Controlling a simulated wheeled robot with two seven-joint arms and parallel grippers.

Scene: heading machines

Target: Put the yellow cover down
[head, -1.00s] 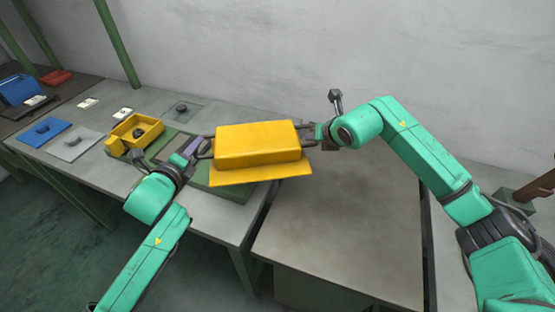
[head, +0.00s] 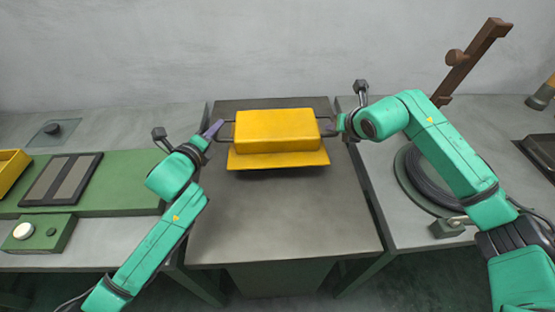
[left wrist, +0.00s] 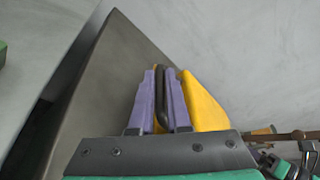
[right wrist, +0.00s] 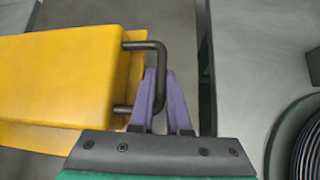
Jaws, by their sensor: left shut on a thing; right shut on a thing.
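The yellow cover (head: 278,132) is a box-like lid with a flange and a dark handle at each end. It is level above the far half of the grey middle table (head: 285,215); a dark shadow lies below its front edge, and I cannot tell the gap. My left gripper (head: 212,132) is shut on the left handle (left wrist: 163,105), between its purple fingers in the left wrist view. My right gripper (head: 338,127) is at the right handle (right wrist: 160,75); its purple fingers (right wrist: 160,90) are shut on the bar in the right wrist view. The cover's underside is hidden.
A green machine base (head: 120,198) with a dark panel and a button box (head: 40,233) is on the left table. A cable coil (head: 425,180) and a brown wooden stand (head: 470,62) are on the right. The middle table's near half is clear.

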